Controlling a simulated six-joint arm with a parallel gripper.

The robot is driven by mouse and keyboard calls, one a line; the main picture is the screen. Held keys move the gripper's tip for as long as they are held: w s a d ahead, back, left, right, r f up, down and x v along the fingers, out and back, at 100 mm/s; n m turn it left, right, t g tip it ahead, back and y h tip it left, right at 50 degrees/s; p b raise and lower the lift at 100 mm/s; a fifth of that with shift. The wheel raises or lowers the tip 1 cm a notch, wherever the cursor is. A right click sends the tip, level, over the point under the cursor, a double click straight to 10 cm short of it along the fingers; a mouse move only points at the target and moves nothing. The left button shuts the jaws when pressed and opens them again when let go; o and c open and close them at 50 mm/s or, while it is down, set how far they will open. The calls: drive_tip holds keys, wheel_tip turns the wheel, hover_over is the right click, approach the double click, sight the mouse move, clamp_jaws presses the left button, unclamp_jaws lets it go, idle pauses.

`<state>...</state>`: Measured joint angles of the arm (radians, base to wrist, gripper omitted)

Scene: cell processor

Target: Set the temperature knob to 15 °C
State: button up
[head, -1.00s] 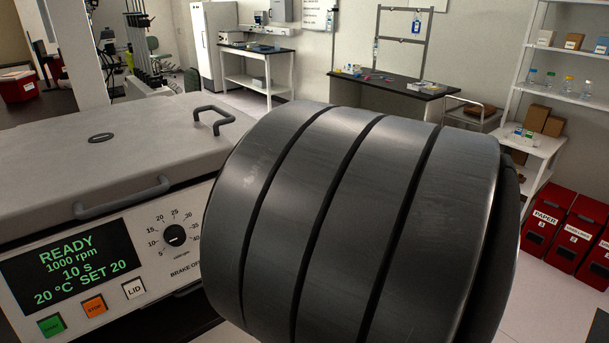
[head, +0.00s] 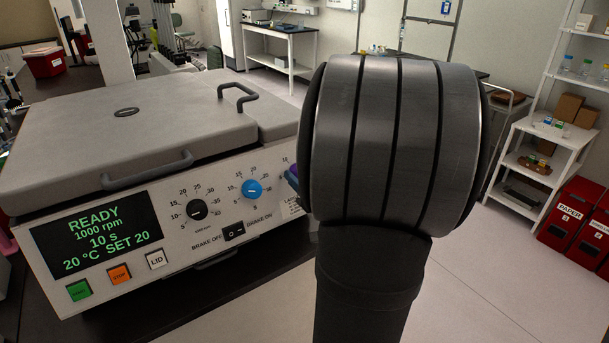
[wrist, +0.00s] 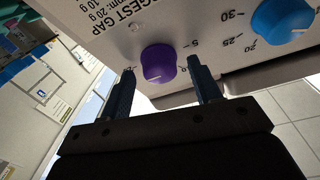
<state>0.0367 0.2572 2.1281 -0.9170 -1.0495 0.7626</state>
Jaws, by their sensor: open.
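The machine's front panel (head: 185,255) carries a black knob (head: 197,210) and a blue knob (head: 252,189), each with a number scale. I cannot read which knob is for temperature. The display (head: 97,238) reads 20 °C SET 20. A purple knob (wrist: 158,64) sits further right on the panel, mostly hidden by my arm in the head view. My gripper (wrist: 160,70) is open, its blue fingers on either side of the purple knob in the wrist view. I cannot tell whether they touch it. The blue knob (wrist: 282,22) is right of the fingers there.
A brake switch (head: 234,232) lies below the blue knob. Green (head: 79,290), orange (head: 120,274) and white LID (head: 156,258) buttons sit under the display. The lid handle (head: 147,170) juts out above the panel. Open floor (head: 480,270) lies to the right.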

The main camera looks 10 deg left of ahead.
drive_tip(key=shift+w+a, duration=0.25)
drive_tip(key=shift+a, duration=0.05)
drive_tip(key=c, duration=1)
drive_tip(key=shift+d+n, duration=0.1)
drive_tip(key=shift+n, duration=0.3)
drive_tip(key=n+g+y, duration=0.1)
drive_tip(key=n, duration=0.3)
drive_tip(key=n+g+y, duration=0.1)
drive_tip(key=n+g, duration=0.1)
drive_tip(key=n, duration=0.3)
drive_tip(key=n+g, duration=0.1)
drive_tip(key=n, duration=0.3)
drive_tip(key=shift+w+n+g+y, duration=0.15)
drive_tip(key=shift+n+g+y, duration=0.15)
drive_tip(key=shift+g+y, duration=0.1)
